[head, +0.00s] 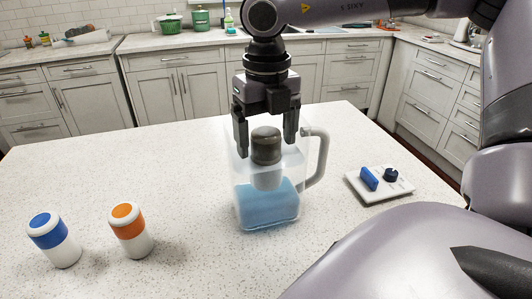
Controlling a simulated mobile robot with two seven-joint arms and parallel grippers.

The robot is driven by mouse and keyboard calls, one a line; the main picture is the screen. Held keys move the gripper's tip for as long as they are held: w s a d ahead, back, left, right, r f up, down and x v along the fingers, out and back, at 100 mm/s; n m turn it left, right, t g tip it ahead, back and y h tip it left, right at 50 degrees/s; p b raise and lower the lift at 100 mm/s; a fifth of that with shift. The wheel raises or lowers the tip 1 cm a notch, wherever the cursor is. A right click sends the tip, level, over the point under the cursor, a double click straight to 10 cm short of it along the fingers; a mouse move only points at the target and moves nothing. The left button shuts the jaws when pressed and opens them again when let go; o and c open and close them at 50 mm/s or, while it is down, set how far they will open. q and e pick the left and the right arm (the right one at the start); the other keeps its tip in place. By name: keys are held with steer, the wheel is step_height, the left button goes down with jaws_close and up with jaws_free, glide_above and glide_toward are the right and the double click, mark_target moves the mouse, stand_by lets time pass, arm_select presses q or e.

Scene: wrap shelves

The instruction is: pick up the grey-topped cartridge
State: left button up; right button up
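The grey-topped cartridge (266,144) has a dark grey cap and a paler lower body. It appears upright inside a clear pitcher (240,207) with blue liquid in its lower part and a handle on the right. The cartridge's lower body shows blurred through the pitcher wall. My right gripper (266,149) comes down from above on the arm entering from the upper right. Its fingers are spread, one on each side of the grey cap, with visible gaps to it. Whether the fingers are level in depth with the cap is hard to tell. My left gripper is out of view.
A blue-topped cartridge (48,230) and an orange-topped cartridge (127,218) stand upright at the counter's left front. The counter between is clear.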

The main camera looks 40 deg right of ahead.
steer(key=c, duration=1.2)
